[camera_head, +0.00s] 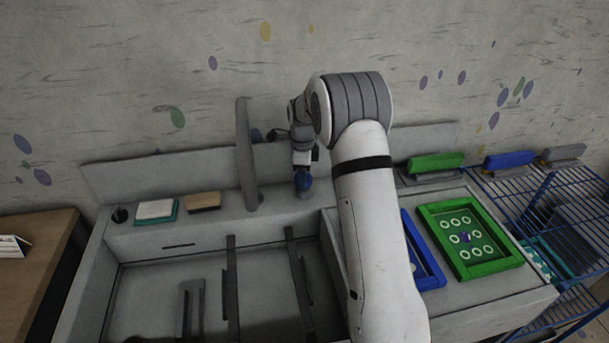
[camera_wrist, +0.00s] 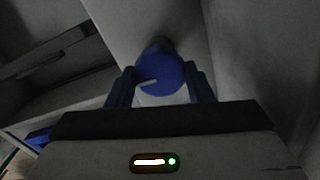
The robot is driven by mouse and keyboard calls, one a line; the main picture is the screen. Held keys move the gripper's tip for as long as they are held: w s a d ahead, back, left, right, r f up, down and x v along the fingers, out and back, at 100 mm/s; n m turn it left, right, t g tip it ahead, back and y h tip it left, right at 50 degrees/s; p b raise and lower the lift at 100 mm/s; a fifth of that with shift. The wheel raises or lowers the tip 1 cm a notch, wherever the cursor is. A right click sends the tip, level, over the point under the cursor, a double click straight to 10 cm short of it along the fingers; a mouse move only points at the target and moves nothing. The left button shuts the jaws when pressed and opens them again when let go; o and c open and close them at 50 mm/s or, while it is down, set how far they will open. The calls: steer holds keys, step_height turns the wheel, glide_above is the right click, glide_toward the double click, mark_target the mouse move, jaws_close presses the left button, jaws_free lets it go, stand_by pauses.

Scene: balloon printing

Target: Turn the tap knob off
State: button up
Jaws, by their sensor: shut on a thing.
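The blue tap knob (camera_head: 303,181) stands on the back ledge of the sink, just right of the grey tap post. In the wrist view the knob (camera_wrist: 160,72) is round, with a pale line marking on its face pointing to the left. My gripper (camera_wrist: 160,84) has one finger on each side of the knob and is shut on it. In the head view my gripper (camera_head: 303,168) reaches down onto the knob from above, and my arm hides part of the area to its right.
The tall grey tap post (camera_head: 246,155) is close on the left. A sponge in a teal tray (camera_head: 157,220) and a brown block (camera_head: 203,202) lie on the ledge. A green frame (camera_head: 432,220) and blue frame (camera_head: 430,270) lie right. A blue rack (camera_head: 560,250) stands far right.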

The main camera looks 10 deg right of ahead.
stand_by(0.4)
steer(key=o, duration=1)
steer(key=shift+c, duration=0.2)
steer(key=shift+r, duration=0.1)
step_height(320, 180, up, 8)
steer(key=shift+f+b, duration=0.2)
steer(key=shift+b, duration=0.3)
steer(key=s+r+n+t, duration=0.1)
steer(key=s+r+n, duration=0.4)
steer(key=s, duration=0.4)
steer(key=s+r+n+t, duration=0.1)
steer(key=s+r+n, duration=0.4)
steer(key=s, duration=0.4)
steer(key=s+f+n+t, duration=0.1)
steer(key=s+f+n, duration=0.1)
steer(key=s+n, duration=0.9)
steer(key=s, duration=0.8)
steer(key=shift+s+d+f, duration=0.3)
steer(key=shift+s, duration=0.05)
